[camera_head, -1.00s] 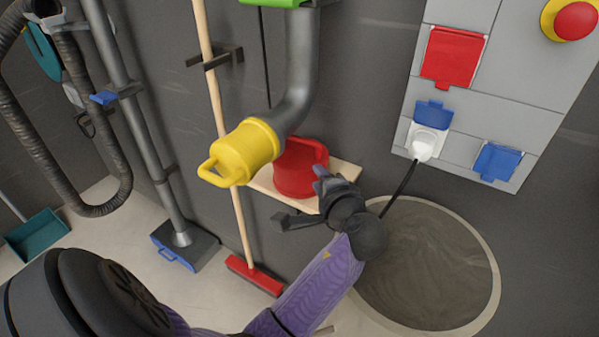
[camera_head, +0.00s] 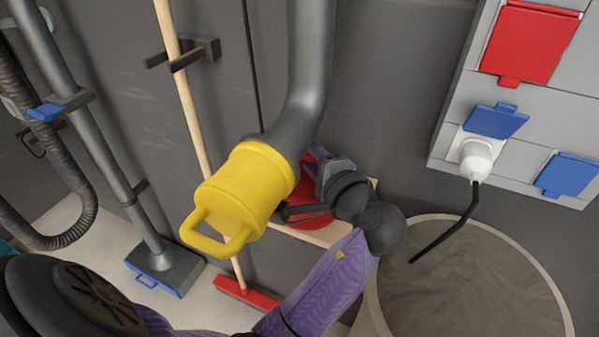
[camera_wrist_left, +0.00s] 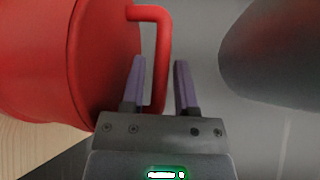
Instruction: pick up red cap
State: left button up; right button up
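The red cap (camera_head: 304,184) sits on a small wooden shelf (camera_head: 330,236), partly hidden behind the yellow cap and my left gripper (camera_head: 318,156). In the left wrist view the red cap (camera_wrist_left: 65,60) fills the left side, with its loop handle (camera_wrist_left: 163,45) toward the right. My left gripper (camera_wrist_left: 160,78) is open there. One purple finger is on the cap side of the handle bar and the other on its outer side, with the bar between them. Contact with the bar cannot be told. My right gripper is not in view.
A yellow cap (camera_head: 243,190) closes the grey pipe (camera_head: 310,70) close left of my gripper. A broom handle (camera_head: 185,85) stands behind. A socket panel (camera_head: 448,125) with a black cable (camera_head: 450,230) is at right, above a round bin (camera_head: 480,290).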

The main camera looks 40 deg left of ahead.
pick_arm(q)
jog(key=shift+d, duration=0.1)
grip_shut()
dwell(0.4)
dwell(0.8)
